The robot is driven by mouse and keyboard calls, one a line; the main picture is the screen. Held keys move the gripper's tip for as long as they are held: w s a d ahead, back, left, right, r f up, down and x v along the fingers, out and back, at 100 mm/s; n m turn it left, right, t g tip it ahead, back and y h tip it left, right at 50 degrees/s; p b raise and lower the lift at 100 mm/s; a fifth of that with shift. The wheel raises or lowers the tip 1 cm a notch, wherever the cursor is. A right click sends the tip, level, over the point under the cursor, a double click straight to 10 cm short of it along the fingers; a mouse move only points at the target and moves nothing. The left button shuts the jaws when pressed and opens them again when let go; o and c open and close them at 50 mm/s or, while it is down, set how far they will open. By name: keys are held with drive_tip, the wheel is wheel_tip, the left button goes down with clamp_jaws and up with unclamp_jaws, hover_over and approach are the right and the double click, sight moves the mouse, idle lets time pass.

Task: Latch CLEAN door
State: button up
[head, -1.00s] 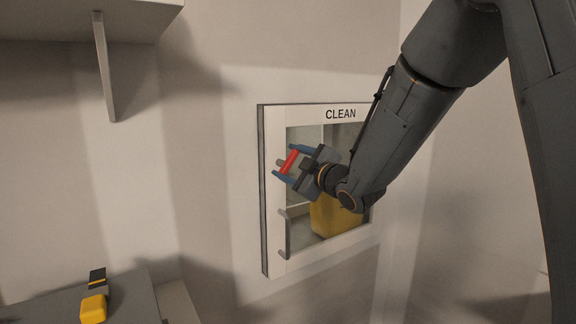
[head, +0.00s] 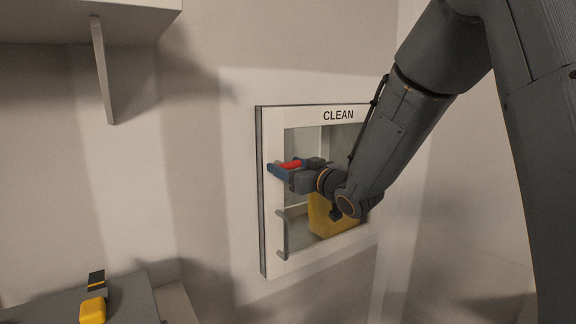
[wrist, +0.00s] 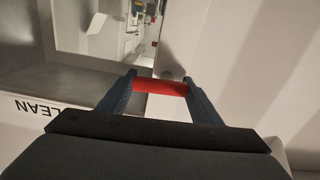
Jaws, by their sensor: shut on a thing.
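The CLEAN door (head: 274,200) is a white-framed door with a window, set against the wall in the middle of the head view. Its frame edge also shows in the wrist view (wrist: 60,112). A red latch handle (head: 291,164) sits on the door's left side, lying near level. My gripper (head: 279,170) is shut on it, with one blue finger on each side. In the wrist view the red handle (wrist: 160,87) spans between the two fingertips (wrist: 160,84). The latch's mount is mostly hidden by my gripper. I cannot tell whether the door sits fully flush.
A grey pull handle (head: 284,237) is on the door below the latch. A yellow container (head: 325,217) shows behind the glass. A yellow and black object (head: 93,308) lies on a grey surface at lower left. A shelf (head: 70,18) juts out at upper left.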

drive_tip(key=shift+f+m, duration=0.1)
drive_tip(key=shift+m, duration=0.4)
drive_tip(key=o, duration=1.1)
drive_tip(key=shift+c, duration=0.2)
drive_tip(key=b+v, duration=0.2)
drive_tip(key=v, duration=0.5)
drive_tip(key=shift+s+d, duration=0.2)
drive_tip(key=shift+s, duration=0.15)
